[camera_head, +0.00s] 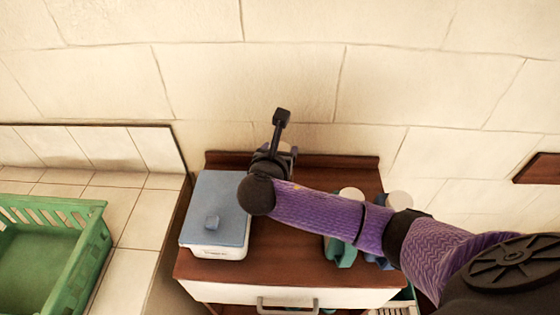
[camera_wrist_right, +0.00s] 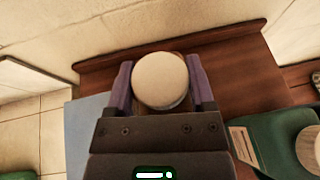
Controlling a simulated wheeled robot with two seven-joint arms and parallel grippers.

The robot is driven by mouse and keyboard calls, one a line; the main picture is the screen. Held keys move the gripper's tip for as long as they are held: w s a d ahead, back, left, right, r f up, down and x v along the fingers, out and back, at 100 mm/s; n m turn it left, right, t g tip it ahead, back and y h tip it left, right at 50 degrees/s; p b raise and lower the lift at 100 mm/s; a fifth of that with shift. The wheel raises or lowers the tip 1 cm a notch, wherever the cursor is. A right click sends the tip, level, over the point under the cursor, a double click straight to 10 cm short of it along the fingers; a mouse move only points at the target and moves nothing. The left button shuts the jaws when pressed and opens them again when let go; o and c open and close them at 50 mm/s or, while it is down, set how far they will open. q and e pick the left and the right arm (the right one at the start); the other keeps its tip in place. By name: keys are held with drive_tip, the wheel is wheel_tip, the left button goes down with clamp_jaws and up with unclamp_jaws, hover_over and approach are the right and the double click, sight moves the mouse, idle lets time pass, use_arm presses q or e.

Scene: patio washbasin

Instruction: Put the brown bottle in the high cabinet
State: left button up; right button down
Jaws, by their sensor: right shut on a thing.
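My right gripper (camera_head: 272,165) is over the back of the wooden cabinet top, near the wall. In the right wrist view, my right gripper (camera_wrist_right: 165,88) has its two purple fingers closed on either side of a bottle with a round cream cap (camera_wrist_right: 160,80). A little brown shows around the cap, so I take it for the brown bottle; most of its body is hidden under the cap and gripper. I cannot tell whether it touches the wooden top. No high cabinet can be made out. My left gripper is not in view.
A white box with a blue lid (camera_head: 214,205) stands left of my right gripper. Green and blue bottles (camera_head: 340,252) stand right, partly behind my arm. A green crate (camera_head: 85,255) sits on the tiled counter (camera_head: 133,215). A brown wooden edge (camera_head: 537,169) shows far right.

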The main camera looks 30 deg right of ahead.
wheel_tip(320, 180, down, 2)
drive_tip(key=shift+f, duration=0.1)
unclamp_jaws()
